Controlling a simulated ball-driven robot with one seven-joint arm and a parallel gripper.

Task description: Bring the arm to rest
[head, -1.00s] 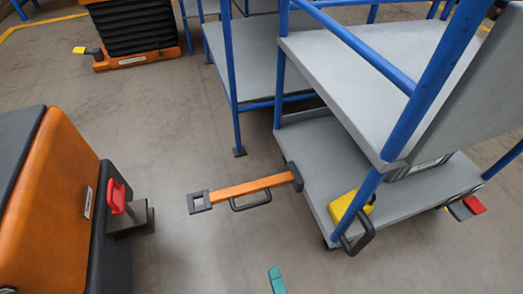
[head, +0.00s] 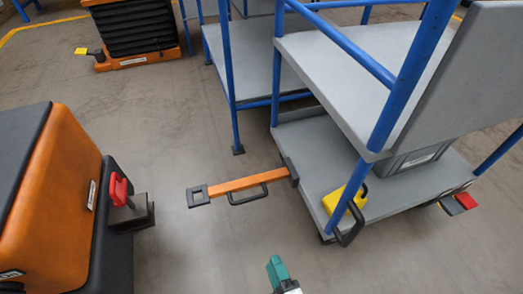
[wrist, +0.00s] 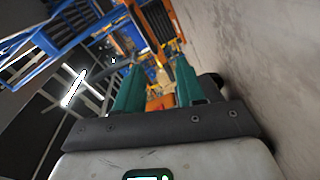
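My gripper (head: 280,271) shows at the bottom edge of the head view as a teal finger with a pale part below it. It hangs in free space in front of the cart and the orange drawbar. In the wrist view my gripper (wrist: 159,64) has two teal fingers standing apart, with only distant background seen between them. It is open and holds nothing. Most of my arm is out of the head view.
A grey cart (head: 400,206) with blue posts stands at right, its orange drawbar (head: 238,184) reaching left. An orange tug (head: 62,205) with a red coupling handle (head: 119,190) stands at left.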

